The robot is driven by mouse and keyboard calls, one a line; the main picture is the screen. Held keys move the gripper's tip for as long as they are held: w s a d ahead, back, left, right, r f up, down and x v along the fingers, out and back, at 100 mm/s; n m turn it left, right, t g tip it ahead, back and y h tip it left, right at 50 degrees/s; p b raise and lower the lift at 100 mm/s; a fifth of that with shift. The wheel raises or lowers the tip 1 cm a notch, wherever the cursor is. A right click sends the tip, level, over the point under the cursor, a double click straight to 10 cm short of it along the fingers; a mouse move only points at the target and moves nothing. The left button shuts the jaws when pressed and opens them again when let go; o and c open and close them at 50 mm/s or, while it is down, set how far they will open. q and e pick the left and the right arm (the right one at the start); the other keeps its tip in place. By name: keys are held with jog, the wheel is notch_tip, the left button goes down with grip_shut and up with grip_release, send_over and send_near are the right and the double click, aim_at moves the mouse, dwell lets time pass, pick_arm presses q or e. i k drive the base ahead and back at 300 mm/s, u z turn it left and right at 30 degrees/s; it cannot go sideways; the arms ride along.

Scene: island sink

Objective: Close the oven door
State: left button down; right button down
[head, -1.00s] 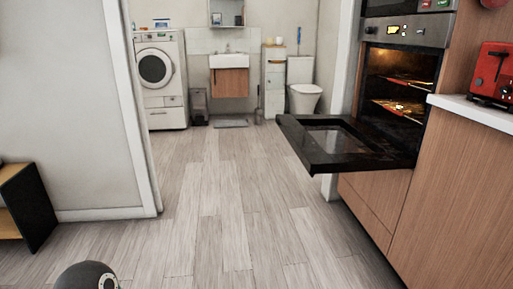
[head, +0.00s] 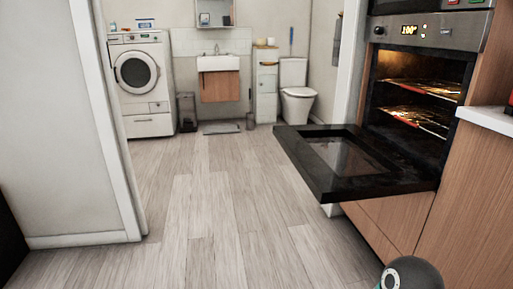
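The oven (head: 418,85) is built into the wood-fronted cabinet on the right, with its inside lit and wire racks showing. Its black door (head: 350,190) is folded down and stands out level into the room, with a glass pane in the middle. A dark rounded part of my own arm shows at the bottom edge, right of centre, below the door and apart from it. Neither of my grippers is in view.
A worktop (head: 487,118) edges the cabinet at the right. A door frame (head: 118,130) stands at the left. Wood floor (head: 215,220) is clear ahead and left of the oven door. A washing machine (head: 140,82), sink cabinet (head: 220,85) and toilet (head: 296,95) stand at the back.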

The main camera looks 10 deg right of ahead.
aim_at(338, 162)
jog(key=z, duration=0.1)
jog(key=i, duration=1.3)
jog(key=z, duration=1)
jog(key=i, duration=0.7)
jog(key=z, duration=0.4)
jog(key=k, duration=0.95)
jog(key=z, duration=0.2)
jog(key=i, duration=0.95)
jog(key=u, duration=0.05)
